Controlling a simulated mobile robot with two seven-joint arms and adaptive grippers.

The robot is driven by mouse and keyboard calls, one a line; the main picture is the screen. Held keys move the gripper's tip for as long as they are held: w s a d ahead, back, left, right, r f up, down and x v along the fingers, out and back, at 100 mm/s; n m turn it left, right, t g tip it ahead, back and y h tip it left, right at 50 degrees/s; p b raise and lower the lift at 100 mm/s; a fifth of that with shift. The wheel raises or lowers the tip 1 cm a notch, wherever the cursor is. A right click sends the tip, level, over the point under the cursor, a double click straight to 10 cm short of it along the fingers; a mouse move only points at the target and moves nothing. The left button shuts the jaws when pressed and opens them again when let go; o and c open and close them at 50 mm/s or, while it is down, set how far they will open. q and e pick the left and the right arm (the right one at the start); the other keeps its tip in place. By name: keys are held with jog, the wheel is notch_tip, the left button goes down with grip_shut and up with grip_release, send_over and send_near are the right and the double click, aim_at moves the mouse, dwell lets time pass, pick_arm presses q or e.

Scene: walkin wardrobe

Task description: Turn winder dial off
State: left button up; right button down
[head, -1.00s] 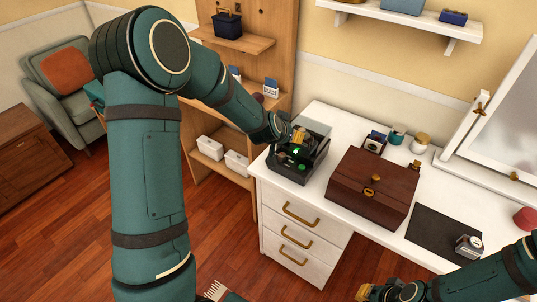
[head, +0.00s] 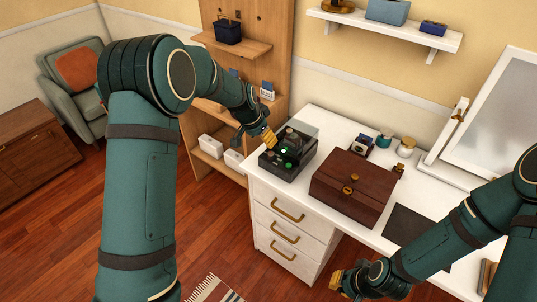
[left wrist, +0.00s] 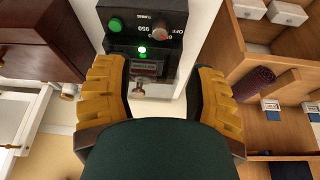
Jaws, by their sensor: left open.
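The black watch winder (head: 290,155) stands at the left end of the white dresser top, with a lit green light. In the left wrist view, its panel (left wrist: 143,44) shows upside down, with a green button (left wrist: 115,25), the lit light (left wrist: 142,50) and a grey-red dial (left wrist: 162,28) beside OFF and 950 markings. The dial's pointer is too small to read. My left gripper (head: 267,135) is open and empty by the winder's left side; its yellow fingers (left wrist: 157,70) frame the panel's near edge, apart from the dial. My right gripper (head: 340,281) hangs low before the dresser; its jaws are unclear.
A brown wooden box (head: 353,187) sits right of the winder. Jars (head: 405,147) and a mirror (head: 490,120) stand further right. A wooden shelf unit (head: 215,120) rises behind and left of the dresser. My right arm crosses over the dresser's right part.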

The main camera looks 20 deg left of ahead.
aim_at(271, 153)
pick_arm(q)
jog(key=b+x, duration=0.1)
jog(key=x, duration=1)
jog(key=shift+w+f+b, duration=0.2)
jog(key=shift+f+b, duration=0.1)
jog(key=shift+f, duration=0.05)
jog(key=shift+c, duration=0.5)
grip_shut()
